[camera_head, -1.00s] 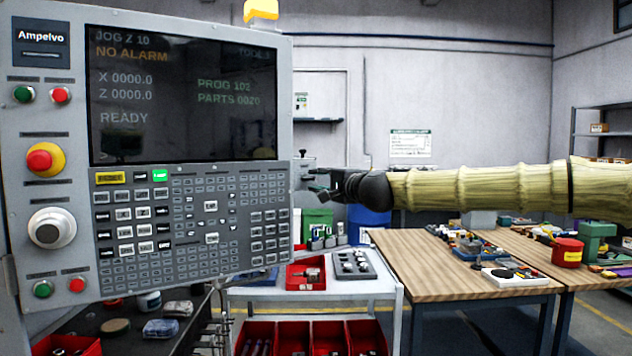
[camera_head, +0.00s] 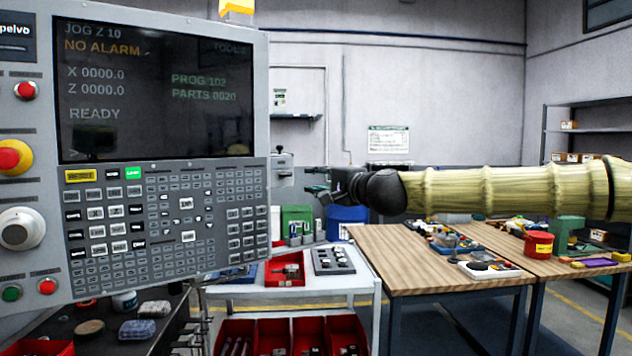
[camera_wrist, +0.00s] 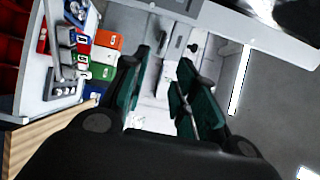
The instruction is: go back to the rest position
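My gripper (camera_head: 322,186) is held out in the air at the end of my arm, just right of the machine control panel (camera_head: 160,215) in the head view. In the wrist view my gripper (camera_wrist: 160,88) shows two dark green finger pads standing apart with nothing between them. The control panel's screen reads "NO ALARM" and "READY", with X and Z at 0000.0.
A white cart (camera_head: 350,284) with a red bin (camera_head: 286,270) and a grey holder tray (camera_head: 333,260) stands below my gripper. Wooden workbenches (camera_head: 400,268) with a red tub (camera_head: 538,244) stand to the right. Shelves (camera_head: 575,157) stand at the back right.

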